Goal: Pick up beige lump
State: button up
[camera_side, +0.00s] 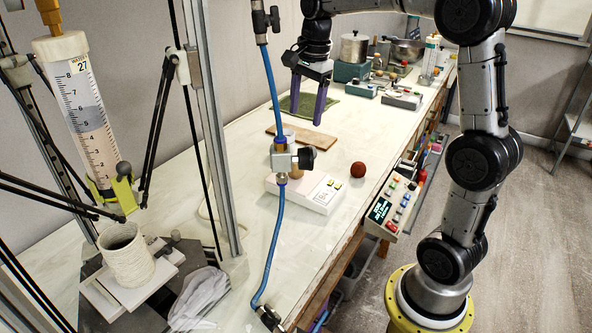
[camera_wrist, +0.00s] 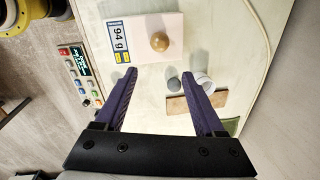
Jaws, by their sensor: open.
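The beige lump (camera_wrist: 160,41) is round and sits on a white scale (camera_wrist: 145,25) whose display reads 94 g in the wrist view. The scale also shows on the bench in the side view (camera_side: 318,199). My gripper (camera_side: 308,118) hangs above the bench, fingers down, on the far side of the scale. In the wrist view my gripper (camera_wrist: 159,73) has its purple fingers wide apart with nothing between them. The lump lies beyond the fingertips, apart from them.
A red-brown ball (camera_side: 358,170) lies on the bench right of the scale. A wooden board (camera_wrist: 192,103), a white cup (camera_wrist: 204,82) and a grey round piece (camera_wrist: 173,82) lie near the right finger. A control panel (camera_side: 393,205) is at the bench edge. A blue hose (camera_side: 275,240) crosses in front.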

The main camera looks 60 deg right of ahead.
send_over(296, 169)
jog(key=d, duration=0.2)
notch_tip(296, 169, down, 10)
jog(key=shift+s+f, duration=0.15)
jog(key=shift+f, duration=0.1)
jog(key=shift+w+a+f, duration=0.1)
jog(key=shift+w+f, duration=0.05)
jog(key=shift+f, duration=0.75)
jog(key=shift+w+a+f, duration=0.1)
jog(key=shift+w+f, duration=0.05)
jog(key=shift+f, duration=0.7)
jog(key=shift+w+f, duration=0.15)
jog(key=shift+f, duration=0.75)
grip_shut()
